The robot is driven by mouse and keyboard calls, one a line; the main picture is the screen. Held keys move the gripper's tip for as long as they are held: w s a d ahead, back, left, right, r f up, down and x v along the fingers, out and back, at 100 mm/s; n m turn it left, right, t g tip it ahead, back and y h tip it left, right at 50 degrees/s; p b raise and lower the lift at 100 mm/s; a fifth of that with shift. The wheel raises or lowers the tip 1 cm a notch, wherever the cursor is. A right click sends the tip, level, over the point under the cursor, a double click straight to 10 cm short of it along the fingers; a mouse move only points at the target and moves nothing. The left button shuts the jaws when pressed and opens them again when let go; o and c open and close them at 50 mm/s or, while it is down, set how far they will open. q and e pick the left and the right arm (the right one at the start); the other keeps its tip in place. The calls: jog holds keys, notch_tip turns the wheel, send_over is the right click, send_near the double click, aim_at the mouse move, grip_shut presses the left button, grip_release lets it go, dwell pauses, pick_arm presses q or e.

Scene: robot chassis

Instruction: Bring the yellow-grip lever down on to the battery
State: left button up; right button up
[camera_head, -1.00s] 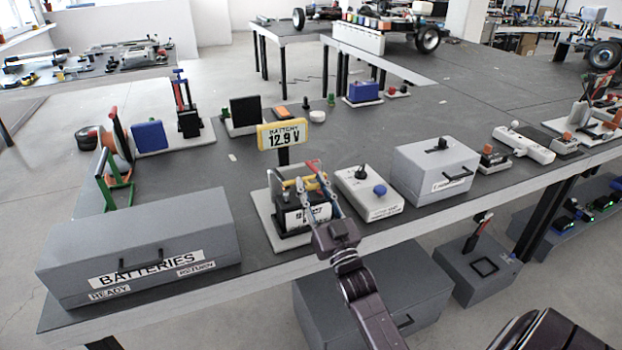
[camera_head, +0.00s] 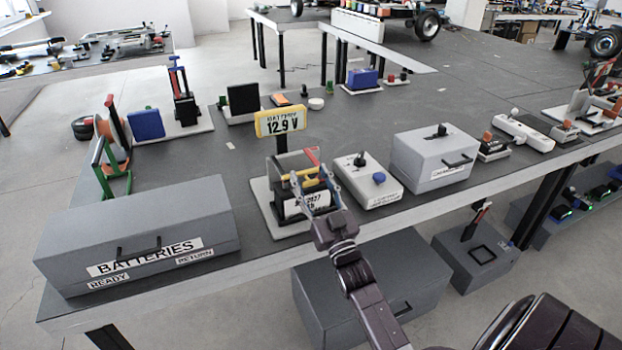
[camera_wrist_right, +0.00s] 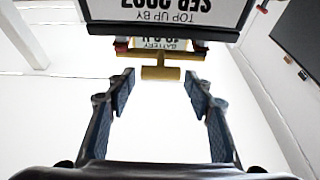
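The battery (camera_head: 297,205) with a white date label sits on a pale base plate (camera_head: 262,194) at the table's front edge. A yellow grip (camera_head: 300,183) shows at the battery's top front, partly hidden by my fingers; a red piece (camera_head: 312,156) rises behind it. My right gripper (camera_head: 310,176) is open in front of the battery. In the right wrist view the yellow T-shaped grip (camera_wrist_right: 160,73) lies just beyond and between the open fingertips (camera_wrist_right: 160,90), apart from both. The battery label (camera_wrist_right: 165,12) shows upside down there. My left gripper is out of view.
A yellow display (camera_head: 282,122) reading 12.9 V stands behind the battery. A grey BATTERIES box (camera_head: 140,225) is to the left.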

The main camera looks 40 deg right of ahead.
jog(key=shift+s, duration=0.15)
jog(key=v, duration=1.2)
